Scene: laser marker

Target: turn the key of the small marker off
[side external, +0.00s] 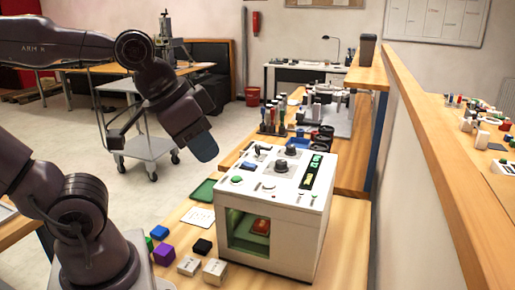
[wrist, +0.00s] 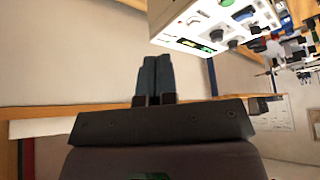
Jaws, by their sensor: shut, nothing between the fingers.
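The small marker (side external: 290,228) is a white box on the wooden table, with a window in its front and a red item on green inside. Its top panel carries a lit green display (side external: 311,170), dark knobs (side external: 281,167), a green button (side external: 237,180) and small switches. I cannot tell for certain which part is the key. My gripper (side external: 205,150) is in the air left of and above the marker, apart from it. In the wrist view, its two fingers (wrist: 155,78) are together and empty, and the marker (wrist: 190,22) shows tilted at the top.
Bottles and tools (side external: 290,112) stand behind. A low wooden-topped wall (side external: 430,130) is at the right.

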